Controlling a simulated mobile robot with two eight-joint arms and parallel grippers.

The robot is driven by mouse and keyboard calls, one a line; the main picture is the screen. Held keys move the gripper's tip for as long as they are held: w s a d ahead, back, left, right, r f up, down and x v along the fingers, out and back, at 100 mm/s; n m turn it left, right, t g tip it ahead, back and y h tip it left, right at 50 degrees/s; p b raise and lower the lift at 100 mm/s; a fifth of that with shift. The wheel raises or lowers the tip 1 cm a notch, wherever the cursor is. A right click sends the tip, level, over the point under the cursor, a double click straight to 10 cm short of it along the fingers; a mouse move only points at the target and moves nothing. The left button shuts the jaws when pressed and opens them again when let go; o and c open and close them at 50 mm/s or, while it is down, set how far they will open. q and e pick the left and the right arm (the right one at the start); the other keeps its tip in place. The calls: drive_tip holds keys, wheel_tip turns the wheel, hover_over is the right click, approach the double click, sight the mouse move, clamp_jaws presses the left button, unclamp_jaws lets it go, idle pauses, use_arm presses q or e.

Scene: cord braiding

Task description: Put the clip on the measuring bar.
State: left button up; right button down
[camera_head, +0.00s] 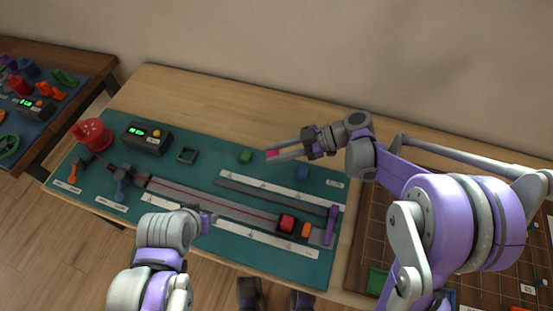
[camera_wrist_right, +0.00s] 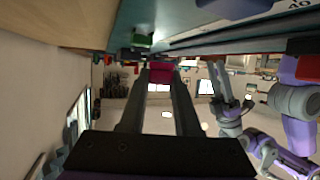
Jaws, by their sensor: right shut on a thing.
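A small magenta clip (camera_head: 272,154) sits between the fingertips of my right gripper (camera_head: 274,155), which is shut on it above the back of the green mat. In the right wrist view the clip (camera_wrist_right: 161,72) shows at the ends of the two long fingers. A grey bar (camera_head: 270,194) beside a white marked strip lies on the mat, to the front of the clip and apart from it; it looks like the measuring bar.
A green block (camera_head: 245,156) and a blue block (camera_head: 303,172) stand near the right gripper. A red block (camera_head: 287,222), an orange block (camera_head: 306,230) and a purple lever (camera_head: 331,225) are at the right. A red spool (camera_head: 92,134) and a display box (camera_head: 147,138) are at the left.

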sight(276, 167)
use_arm(q)
drive_tip(key=shift+f, duration=0.2)
use_arm(e)
drive_tip(key=shift+f, duration=1.95)
use_arm(q)
drive_tip(key=shift+f+b, duration=0.5)
drive_tip(key=shift+b, duration=0.2)
use_arm(e)
drive_tip(key=shift+f, duration=0.55)
use_arm(q)
drive_tip(key=shift+f, duration=0.1)
use_arm(e)
drive_tip(key=shift+f, duration=0.1)
drive_tip(key=c, duration=0.6)
unclamp_jaws()
